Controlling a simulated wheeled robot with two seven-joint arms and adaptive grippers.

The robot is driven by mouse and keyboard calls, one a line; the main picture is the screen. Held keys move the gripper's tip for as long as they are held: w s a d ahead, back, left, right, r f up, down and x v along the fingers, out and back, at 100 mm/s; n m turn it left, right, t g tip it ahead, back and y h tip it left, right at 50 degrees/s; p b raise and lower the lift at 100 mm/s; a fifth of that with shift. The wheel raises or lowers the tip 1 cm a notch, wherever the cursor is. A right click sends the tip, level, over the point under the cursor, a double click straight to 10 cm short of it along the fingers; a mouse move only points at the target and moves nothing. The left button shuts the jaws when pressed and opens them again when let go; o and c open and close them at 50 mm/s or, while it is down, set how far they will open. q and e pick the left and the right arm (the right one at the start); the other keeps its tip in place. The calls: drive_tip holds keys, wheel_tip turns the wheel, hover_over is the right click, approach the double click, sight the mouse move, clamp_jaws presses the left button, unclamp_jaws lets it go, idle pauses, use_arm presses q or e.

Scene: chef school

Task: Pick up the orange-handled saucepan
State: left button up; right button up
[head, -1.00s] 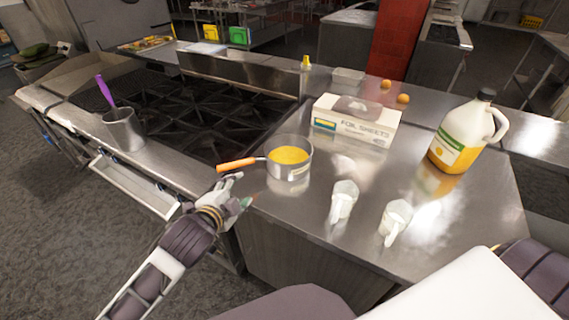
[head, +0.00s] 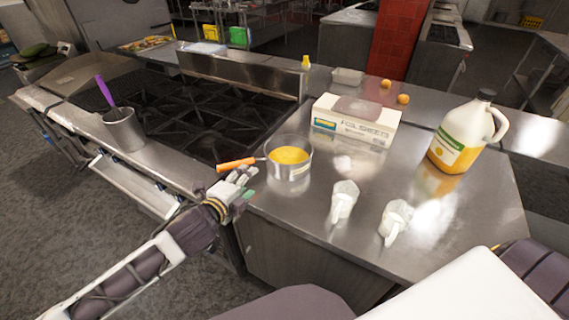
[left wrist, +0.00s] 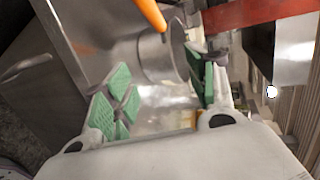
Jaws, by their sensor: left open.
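The saucepan (head: 289,170) is a small steel pan with yellow contents, upright on the steel counter near its left edge. Its orange handle (head: 236,165) points left, toward the stove. My left gripper (head: 243,178) is just below and in front of the handle, apart from it as far as I can tell. In the left wrist view, the green-padded fingers (left wrist: 160,95) are spread and empty; the orange handle (left wrist: 150,12) and pan body (left wrist: 160,58) show beyond them. My right gripper is out of view.
A steel pot (head: 124,130) with a purple-handled utensil stands by the stove (head: 205,120).

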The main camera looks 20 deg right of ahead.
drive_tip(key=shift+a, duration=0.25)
use_arm(q)
drive_tip(key=shift+x, duration=4.3)
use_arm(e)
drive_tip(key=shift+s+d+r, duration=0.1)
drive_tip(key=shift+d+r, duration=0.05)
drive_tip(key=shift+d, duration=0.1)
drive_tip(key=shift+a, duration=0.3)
